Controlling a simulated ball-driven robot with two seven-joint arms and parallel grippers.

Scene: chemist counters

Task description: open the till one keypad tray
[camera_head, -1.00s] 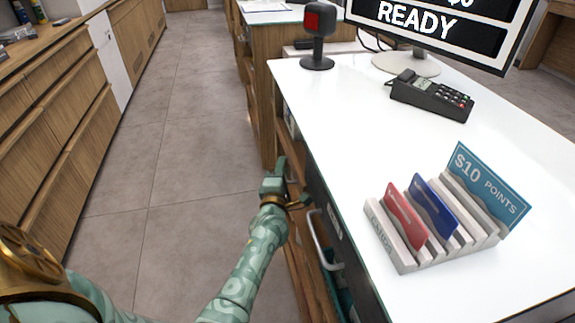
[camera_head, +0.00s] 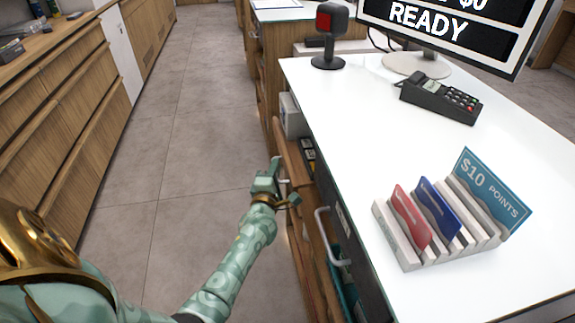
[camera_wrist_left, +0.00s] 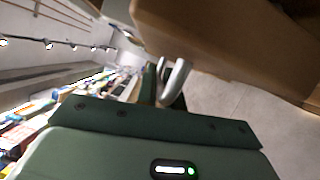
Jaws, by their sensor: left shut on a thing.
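The till one keypad tray (camera_head: 292,160) shows at the left side of the white counter as a wooden front standing out from it. Dark items show in the gap behind this front. My left gripper (camera_head: 281,180) is at the front's outer face, shut on its silver handle. In the left wrist view my gripper (camera_wrist_left: 160,88) is around the curved silver handle (camera_wrist_left: 176,80), below the wooden front (camera_wrist_left: 225,35). The tray's inside is mostly hidden by the counter edge. My right gripper is not in view.
On the white counter (camera_head: 360,140) stand a card rack (camera_head: 405,255), a card terminal (camera_head: 440,98), a scanner (camera_head: 330,40) and a screen (camera_head: 440,30). A dark drawer with a silver handle (camera_head: 328,240) is nearer me. The aisle floor (camera_head: 190,130) at left is clear.

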